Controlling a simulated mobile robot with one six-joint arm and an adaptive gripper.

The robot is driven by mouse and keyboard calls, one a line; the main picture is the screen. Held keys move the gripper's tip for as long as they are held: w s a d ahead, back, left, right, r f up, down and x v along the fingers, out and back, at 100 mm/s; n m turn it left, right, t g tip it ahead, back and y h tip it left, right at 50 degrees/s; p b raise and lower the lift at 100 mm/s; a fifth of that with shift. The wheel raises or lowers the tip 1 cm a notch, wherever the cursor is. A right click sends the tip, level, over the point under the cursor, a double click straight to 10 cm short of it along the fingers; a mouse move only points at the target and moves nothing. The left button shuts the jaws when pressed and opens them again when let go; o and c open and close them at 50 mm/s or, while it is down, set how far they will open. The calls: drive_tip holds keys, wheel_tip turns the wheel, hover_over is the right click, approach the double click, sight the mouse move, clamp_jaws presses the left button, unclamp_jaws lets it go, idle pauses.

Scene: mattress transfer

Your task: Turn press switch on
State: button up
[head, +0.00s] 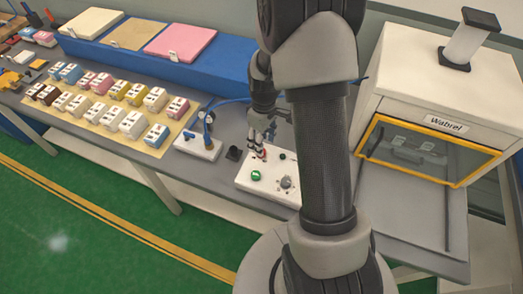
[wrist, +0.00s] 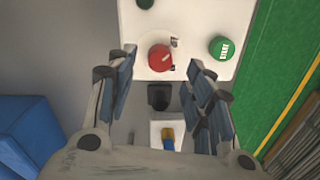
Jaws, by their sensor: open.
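A white control panel (head: 243,182) lies on the grey table, left of my arm in the head view. It carries a red round switch (wrist: 160,58), a green button (wrist: 221,47) with white lettering too small to read, and a grey knob (head: 286,183). Which of them is the press switch I cannot tell. My gripper (wrist: 160,70) is open and empty. In the wrist view the red switch shows between and just beyond its fingertips. In the head view my gripper (head: 262,135) is above the panel's back part, close to the red switch; contact is not clear.
A small black block (wrist: 158,97) and a white-based gauge device (head: 197,148) stand left of the panel. A white cabinet labelled Wabrel (head: 400,95) stands at right, with a yellow-framed door. A tray of several small boxes (head: 165,138) and a blue shelf (head: 150,65) fill the left.

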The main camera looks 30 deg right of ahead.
drive_tip(key=shift+a+f+b, duration=0.1)
drive_tip(key=shift+f+b, duration=0.3)
drive_tip(key=shift+f, duration=1.95)
drive_tip(key=c, duration=1)
